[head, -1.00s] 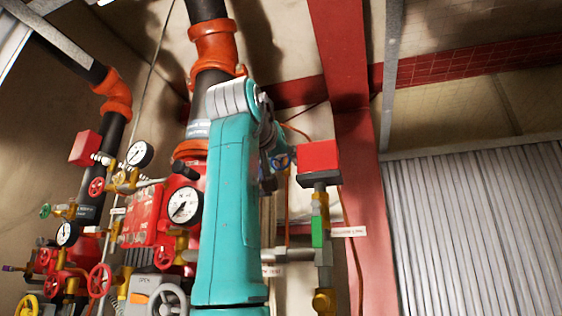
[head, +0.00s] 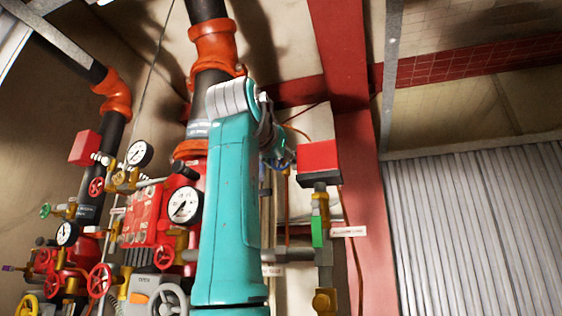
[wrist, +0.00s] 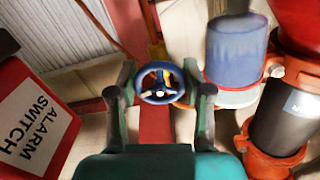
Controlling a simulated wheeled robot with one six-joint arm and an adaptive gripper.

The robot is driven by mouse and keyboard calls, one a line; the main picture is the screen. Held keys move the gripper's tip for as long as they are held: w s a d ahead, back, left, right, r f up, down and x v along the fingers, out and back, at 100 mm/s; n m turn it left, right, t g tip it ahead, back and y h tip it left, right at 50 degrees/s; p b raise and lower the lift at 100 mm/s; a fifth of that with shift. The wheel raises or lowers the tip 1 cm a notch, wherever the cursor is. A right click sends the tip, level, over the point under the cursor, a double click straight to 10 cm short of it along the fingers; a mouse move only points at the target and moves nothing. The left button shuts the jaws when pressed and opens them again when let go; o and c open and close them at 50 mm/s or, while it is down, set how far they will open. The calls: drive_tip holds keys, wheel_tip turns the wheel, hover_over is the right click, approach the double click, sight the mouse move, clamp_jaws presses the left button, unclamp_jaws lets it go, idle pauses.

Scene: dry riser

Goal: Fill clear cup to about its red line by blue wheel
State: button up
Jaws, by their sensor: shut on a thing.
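The blue wheel (wrist: 161,83) is a small ring with spokes in the middle of the wrist view. My gripper (wrist: 160,92) has one dark finger on each side of it and is shut on the wheel. In the wrist view, a bluish, cup-like cylinder (wrist: 235,55) stands to the right of the wheel, with a pale, reddish-edged band below it. I cannot tell for certain that it is the clear cup.
A red box marked ALARM SWITCH (wrist: 35,125) is close on the left in the wrist view. A dark pipe with orange couplings (wrist: 285,115) is close on the right. In the head view, gauges (head: 185,205), red wheels and valves crowd the left. Grey corrugated panelling (head: 470,230) fills the right.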

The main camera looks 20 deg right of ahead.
drive_tip(key=o, duration=0.9)
drive_tip(key=v, duration=1.2)
